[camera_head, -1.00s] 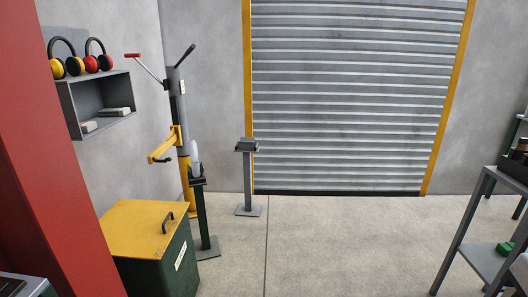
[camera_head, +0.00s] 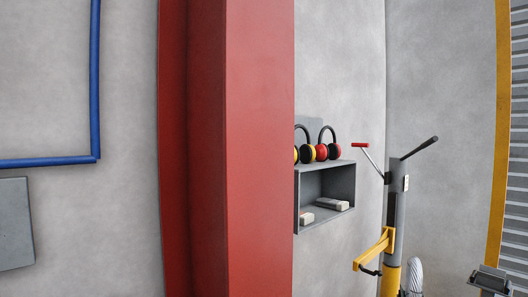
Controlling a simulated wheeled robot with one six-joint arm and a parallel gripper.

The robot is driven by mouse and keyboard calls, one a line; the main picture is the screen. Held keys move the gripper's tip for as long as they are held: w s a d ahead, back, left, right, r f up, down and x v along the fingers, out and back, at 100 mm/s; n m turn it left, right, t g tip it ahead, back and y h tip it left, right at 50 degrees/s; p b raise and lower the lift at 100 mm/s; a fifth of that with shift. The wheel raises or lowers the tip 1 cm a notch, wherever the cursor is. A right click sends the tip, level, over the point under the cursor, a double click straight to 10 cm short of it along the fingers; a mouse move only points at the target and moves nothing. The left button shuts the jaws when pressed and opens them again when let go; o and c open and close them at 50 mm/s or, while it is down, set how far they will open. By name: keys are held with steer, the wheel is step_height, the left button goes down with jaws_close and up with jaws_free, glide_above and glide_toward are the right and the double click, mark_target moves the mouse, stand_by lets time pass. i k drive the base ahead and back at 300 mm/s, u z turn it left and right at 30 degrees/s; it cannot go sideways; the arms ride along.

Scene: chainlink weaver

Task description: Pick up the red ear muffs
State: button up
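The red ear muffs (camera_head: 321,152) stand on top of a grey wall shelf (camera_head: 325,166) right of the red column. They have a black headband arching upward and a red cup with black padding. A yellow pair of ear muffs (camera_head: 307,153) stands just left of them, close beside, partly hidden by the red column's edge. My gripper is not in view.
A wide red column (camera_head: 250,150) stands in front of the shelf's left side. Small blocks (camera_head: 332,204) lie inside the shelf. A grey and yellow post with a red-tipped lever (camera_head: 390,230) stands right of the shelf. A blue pipe (camera_head: 94,80) runs on the left wall.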

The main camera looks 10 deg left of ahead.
mark_target(332, 151)
steer(key=u, duration=0.05)
steer(key=i, duration=0.1)
steer(key=z, duration=0.5)
steer(key=k, duration=0.6)
steer(key=z, duration=0.8)
steer(key=i, duration=2.05)
steer(key=u, duration=1.4)
steer(key=i, duration=0.7)
steer(key=u, duration=0.7)
